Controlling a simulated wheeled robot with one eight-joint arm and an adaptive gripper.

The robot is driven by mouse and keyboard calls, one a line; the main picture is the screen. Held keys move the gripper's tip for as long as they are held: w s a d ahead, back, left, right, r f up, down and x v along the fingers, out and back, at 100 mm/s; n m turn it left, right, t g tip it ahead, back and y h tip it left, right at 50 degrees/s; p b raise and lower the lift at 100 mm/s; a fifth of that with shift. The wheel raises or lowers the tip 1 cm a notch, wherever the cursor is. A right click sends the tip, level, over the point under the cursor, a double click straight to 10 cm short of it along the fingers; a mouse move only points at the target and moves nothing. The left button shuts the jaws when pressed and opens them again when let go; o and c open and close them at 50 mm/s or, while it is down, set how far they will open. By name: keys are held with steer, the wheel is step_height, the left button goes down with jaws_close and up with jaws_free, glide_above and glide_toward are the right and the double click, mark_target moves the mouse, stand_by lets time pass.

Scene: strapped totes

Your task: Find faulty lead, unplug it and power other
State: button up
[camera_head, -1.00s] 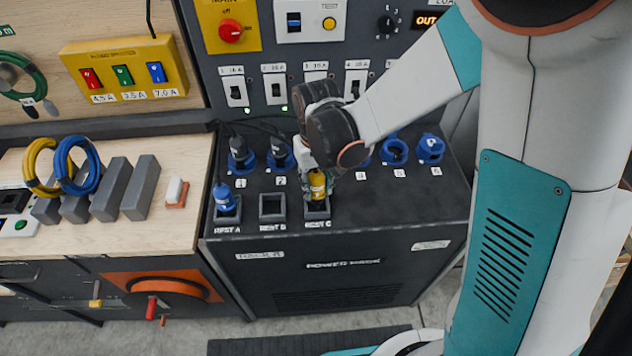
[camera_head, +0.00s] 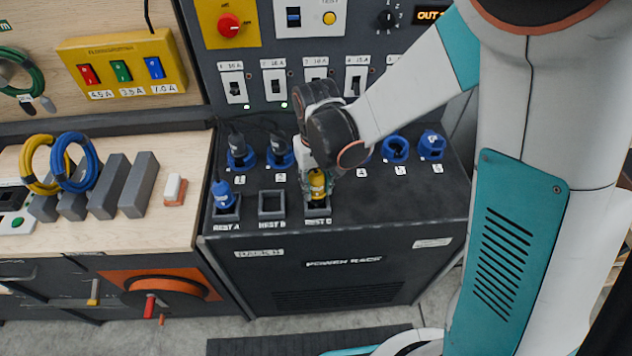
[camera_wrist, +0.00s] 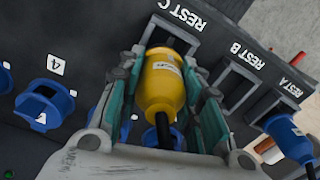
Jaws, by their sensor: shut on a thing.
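A yellow plug (camera_head: 317,183) stands at the REST C holder (camera_head: 318,211) on the power rack. My gripper (camera_head: 308,180) is shut on it; in the wrist view the fingers (camera_wrist: 163,100) lie on both sides of the yellow plug (camera_wrist: 163,82), and its dark cable runs back between them. A blue plug (camera_head: 223,195) sits in REST A. REST B (camera_head: 271,205) is empty. Two dark plugs (camera_head: 238,147) (camera_head: 279,148) stand in blue sockets 1 and 2. Socket 3 is mostly hidden behind my gripper.
At left, a bench holds yellow and blue cable coils (camera_head: 74,163), grey blocks (camera_head: 137,185) and a yellow switch box (camera_head: 122,68).

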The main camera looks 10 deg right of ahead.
steer(key=shift+f+b, duration=0.4)
steer(key=shift+f, duration=0.1)
steer(key=o, duration=1.2)
steer(key=shift+o, duration=0.2)
steer(key=shift+r, duration=0.1)
